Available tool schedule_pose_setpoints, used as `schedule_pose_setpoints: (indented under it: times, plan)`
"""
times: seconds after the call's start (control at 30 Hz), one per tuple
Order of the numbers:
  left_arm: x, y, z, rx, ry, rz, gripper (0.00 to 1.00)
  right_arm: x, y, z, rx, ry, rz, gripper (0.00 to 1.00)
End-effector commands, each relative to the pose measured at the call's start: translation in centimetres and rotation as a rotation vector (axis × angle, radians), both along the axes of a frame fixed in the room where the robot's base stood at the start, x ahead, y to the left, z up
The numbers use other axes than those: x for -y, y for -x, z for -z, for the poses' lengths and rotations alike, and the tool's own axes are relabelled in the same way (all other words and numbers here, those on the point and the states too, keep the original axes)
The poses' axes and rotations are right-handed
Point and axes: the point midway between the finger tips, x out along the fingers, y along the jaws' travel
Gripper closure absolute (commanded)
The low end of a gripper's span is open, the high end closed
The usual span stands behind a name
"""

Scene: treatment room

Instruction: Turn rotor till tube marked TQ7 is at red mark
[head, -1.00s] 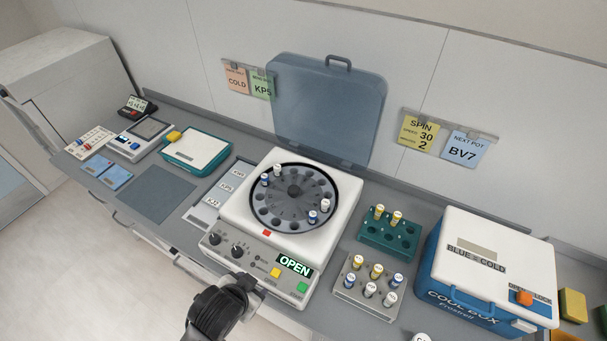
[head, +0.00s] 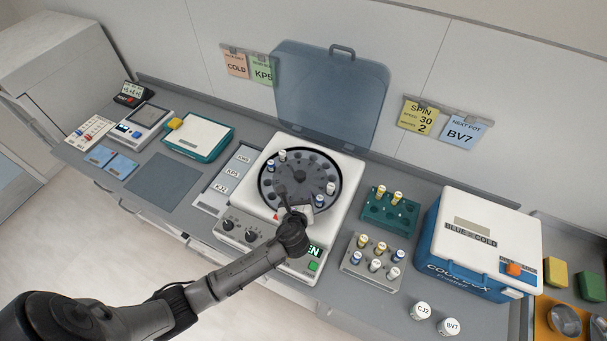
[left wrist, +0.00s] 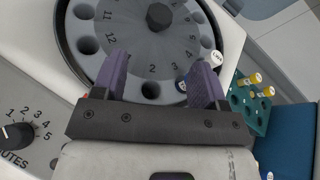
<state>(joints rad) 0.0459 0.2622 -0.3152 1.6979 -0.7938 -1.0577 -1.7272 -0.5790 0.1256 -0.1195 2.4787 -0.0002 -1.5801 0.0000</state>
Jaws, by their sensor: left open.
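The rotor (head: 268,187) sits in the white centrifuge (head: 345,172), whose blue lid (head: 330,95) stands open. Two tubes (head: 282,155) stand at the rotor's back left and two (head: 330,188) at its front right. I cannot read TQ7 on any of them. The red mark (head: 276,217) is on the housing at the rotor's front. My left gripper (head: 283,195) is open over the rotor's front part. In the left wrist view its purple fingers (left wrist: 160,75) straddle the rotor's front holes; a blue-banded tube (left wrist: 181,84) is close beside the right finger. Contact is unclear. My right gripper is out of view.
A green rack (head: 376,214) and a grey rack (head: 352,262) with tubes stand right of the centrifuge, then a cool box (head: 440,235). White pots CJ2 (head: 421,311) and BV7 (head: 449,326) stand at the front. A grey mat (head: 162,182) lies clear on the left.

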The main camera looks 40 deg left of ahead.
Motion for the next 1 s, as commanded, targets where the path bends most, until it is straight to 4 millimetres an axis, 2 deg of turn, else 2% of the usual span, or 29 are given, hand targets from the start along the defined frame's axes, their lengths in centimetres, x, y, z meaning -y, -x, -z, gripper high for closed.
schedule_pose_setpoints:
  times: [0.13, 0.37, 0.8, 1.0]
  plan:
    - [0.1, -0.1, -0.1, -0.07, -0.101, 0.061, 0.34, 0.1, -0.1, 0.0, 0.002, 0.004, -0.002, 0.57]
    - [-0.6, -1.0, 0.4, -0.104, -0.149, 0.084, 0.34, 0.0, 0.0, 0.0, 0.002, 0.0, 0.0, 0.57]
    - [-4.8, -7.0, 3.5, -0.103, -0.146, 0.081, 0.34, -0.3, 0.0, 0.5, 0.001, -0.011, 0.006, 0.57]
    - [-6.2, -9.0, 4.5, -0.102, -0.143, 0.082, 0.34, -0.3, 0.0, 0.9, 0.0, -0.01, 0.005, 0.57]
